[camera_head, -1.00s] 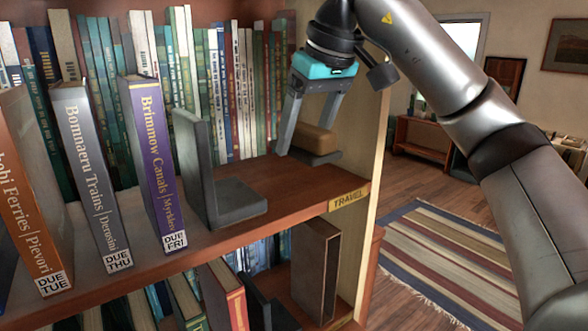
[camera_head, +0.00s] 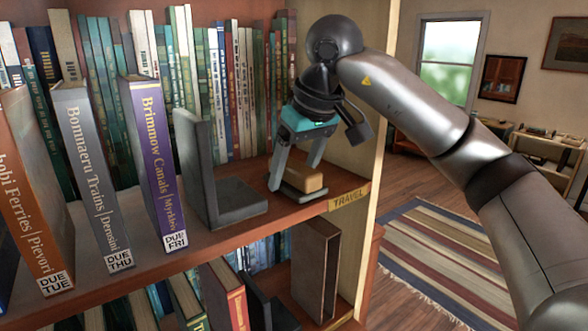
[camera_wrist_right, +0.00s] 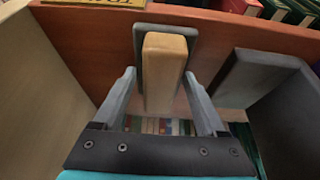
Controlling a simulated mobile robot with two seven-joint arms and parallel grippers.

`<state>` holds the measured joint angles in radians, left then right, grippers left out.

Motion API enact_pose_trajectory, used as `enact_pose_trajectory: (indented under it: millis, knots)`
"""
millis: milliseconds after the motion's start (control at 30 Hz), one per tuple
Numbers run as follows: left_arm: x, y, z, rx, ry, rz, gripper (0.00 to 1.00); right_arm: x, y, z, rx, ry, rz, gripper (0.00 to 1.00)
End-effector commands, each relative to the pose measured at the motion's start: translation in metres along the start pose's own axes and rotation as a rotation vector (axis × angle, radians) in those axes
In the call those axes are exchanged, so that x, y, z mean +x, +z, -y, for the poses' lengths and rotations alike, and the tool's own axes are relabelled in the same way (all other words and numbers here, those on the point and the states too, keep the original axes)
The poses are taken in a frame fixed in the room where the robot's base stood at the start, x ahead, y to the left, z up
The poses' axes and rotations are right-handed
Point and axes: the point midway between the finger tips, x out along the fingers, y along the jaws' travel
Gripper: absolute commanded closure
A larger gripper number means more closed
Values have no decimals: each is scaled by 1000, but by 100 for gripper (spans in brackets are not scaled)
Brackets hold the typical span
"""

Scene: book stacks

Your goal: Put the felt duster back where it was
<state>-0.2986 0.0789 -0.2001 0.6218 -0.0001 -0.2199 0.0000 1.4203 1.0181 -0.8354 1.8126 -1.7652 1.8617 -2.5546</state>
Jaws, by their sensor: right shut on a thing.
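The felt duster (camera_head: 307,181), a tan wooden block on a dark grey felt pad, is at the right end of the upper shelf, near its front edge. My right gripper (camera_head: 296,176) points down and is shut on the duster's block. In the right wrist view the block (camera_wrist_right: 165,68) lies between the two fingers (camera_wrist_right: 163,100), with the grey pad under it. The pad is at or just above the shelf board; I cannot tell whether it touches. My left gripper is not in view.
A grey L-shaped bookend (camera_head: 236,197) stands left of the duster, beside the purple book (camera_head: 158,160). The TRAVEL label (camera_head: 348,198) is on the shelf edge. A row of books (camera_head: 225,95) stands behind. The shelf's side panel (camera_head: 372,160) is close on the right.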

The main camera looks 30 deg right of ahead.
Motion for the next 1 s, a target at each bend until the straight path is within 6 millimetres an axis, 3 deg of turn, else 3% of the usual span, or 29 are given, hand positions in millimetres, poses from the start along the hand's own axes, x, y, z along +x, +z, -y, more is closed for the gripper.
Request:
enact_pose_trajectory:
  millis: [300,333,533,833,1000]
  knots:
    - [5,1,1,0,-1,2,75,8,4,0,0,0,2,70]
    - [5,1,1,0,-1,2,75,8,4,0,0,0,3,24]
    - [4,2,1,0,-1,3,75,10,5,1,-2,0,12,1]
    - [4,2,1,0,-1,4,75,10,6,2,-7,-3,16,0]
    - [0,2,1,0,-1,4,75,-6,2,3,-9,-3,11,0]
